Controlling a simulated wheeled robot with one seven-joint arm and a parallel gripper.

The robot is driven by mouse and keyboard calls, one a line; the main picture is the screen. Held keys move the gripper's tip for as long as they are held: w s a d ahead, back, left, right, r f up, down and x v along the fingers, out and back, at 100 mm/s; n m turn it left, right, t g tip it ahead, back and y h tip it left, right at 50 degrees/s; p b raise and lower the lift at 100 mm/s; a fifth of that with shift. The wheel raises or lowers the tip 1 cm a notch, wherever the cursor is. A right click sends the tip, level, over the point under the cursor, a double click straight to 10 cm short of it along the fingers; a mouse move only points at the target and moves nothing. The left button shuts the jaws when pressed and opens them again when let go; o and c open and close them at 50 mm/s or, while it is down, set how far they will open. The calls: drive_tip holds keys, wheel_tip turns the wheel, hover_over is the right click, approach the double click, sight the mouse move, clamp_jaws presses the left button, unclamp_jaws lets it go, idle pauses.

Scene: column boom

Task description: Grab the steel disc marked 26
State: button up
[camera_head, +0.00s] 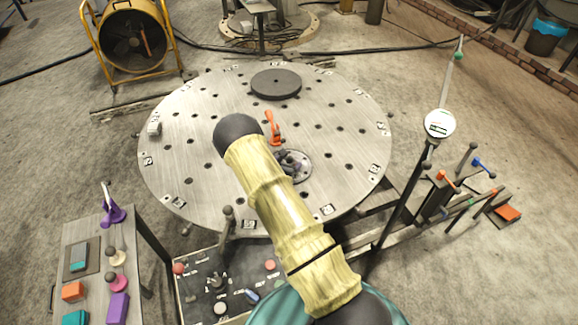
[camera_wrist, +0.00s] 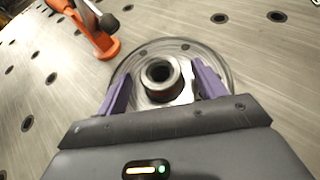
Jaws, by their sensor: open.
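A round steel disc (camera_wrist: 222,62) with a raised dark hub (camera_wrist: 160,78) at its centre lies on the large round table, and its rim also shows in the head view (camera_head: 304,174). I cannot read a 26 on it. My gripper (camera_wrist: 161,74) is open, its two purple fingers on the left and right of the hub with gaps to it. In the head view my gripper (camera_head: 290,164) is over the disc, and my arm hides part of it. A separate dark grey disc (camera_head: 275,83) lies at the table's far side, with no readable number.
An orange toggle clamp (camera_head: 273,128) stands close to the disc, and in the wrist view (camera_wrist: 100,42) it is at upper left. The round table (camera_head: 190,120) has holes and numbered tags. A post with a dial (camera_head: 440,124) stands right; a side bench (camera_head: 91,225) is left.

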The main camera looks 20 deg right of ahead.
clamp_jaws()
drive_tip(key=shift+w+r, duration=0.1)
drive_tip(key=shift+r, duration=0.15)
drive_tip(key=shift+r+b, duration=0.45)
drive_tip(key=shift+r, duration=1.2)
drive_tip(key=s+b, duration=0.3)
drive_tip(key=s, duration=1.5)
drive_tip(key=shift+f, duration=0.1)
